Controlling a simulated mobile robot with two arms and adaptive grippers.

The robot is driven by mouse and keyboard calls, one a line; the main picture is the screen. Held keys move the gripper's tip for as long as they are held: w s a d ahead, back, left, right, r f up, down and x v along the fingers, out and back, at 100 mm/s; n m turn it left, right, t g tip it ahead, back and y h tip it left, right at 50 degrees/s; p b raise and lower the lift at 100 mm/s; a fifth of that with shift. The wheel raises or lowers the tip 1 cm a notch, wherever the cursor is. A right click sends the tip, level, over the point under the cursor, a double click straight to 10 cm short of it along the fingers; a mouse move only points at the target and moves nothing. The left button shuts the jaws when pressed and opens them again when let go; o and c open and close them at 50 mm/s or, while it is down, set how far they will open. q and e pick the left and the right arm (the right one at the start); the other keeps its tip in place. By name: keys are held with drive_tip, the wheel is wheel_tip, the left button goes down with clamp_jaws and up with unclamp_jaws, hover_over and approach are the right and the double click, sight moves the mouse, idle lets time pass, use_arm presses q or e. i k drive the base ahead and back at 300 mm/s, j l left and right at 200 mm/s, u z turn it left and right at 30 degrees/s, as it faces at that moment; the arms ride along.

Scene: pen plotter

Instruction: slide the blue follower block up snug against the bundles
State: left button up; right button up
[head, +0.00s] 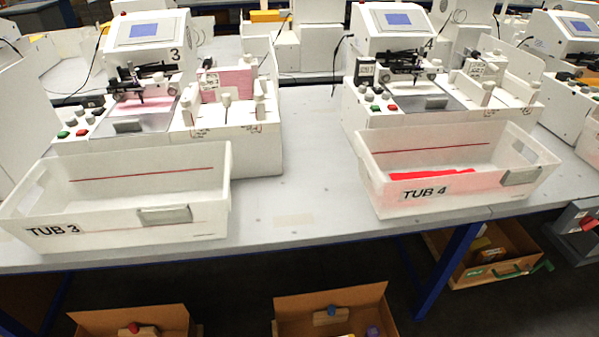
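Pink bundles (236,83) stand in the white feed bin (222,138) on the right side of plotter 3. A wooden block with a blue knob (331,314) lies in the open cardboard box below the table's front edge, well apart from the bundles. I cannot tell whether it is the follower block; no other clearly blue block shows near the bundles. Neither of my grippers is in view.
Tub 3 (185,233) stands in front of plotter 3. Tub 4 (470,196), with red material inside, stands before plotter 4 (395,55). The grey table (300,185) is clear between them. Another cardboard box (165,318) holds a red-knobbed block (133,328).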

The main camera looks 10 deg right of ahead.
sight(333, 316)
drive_tip(key=z, duration=0.7)
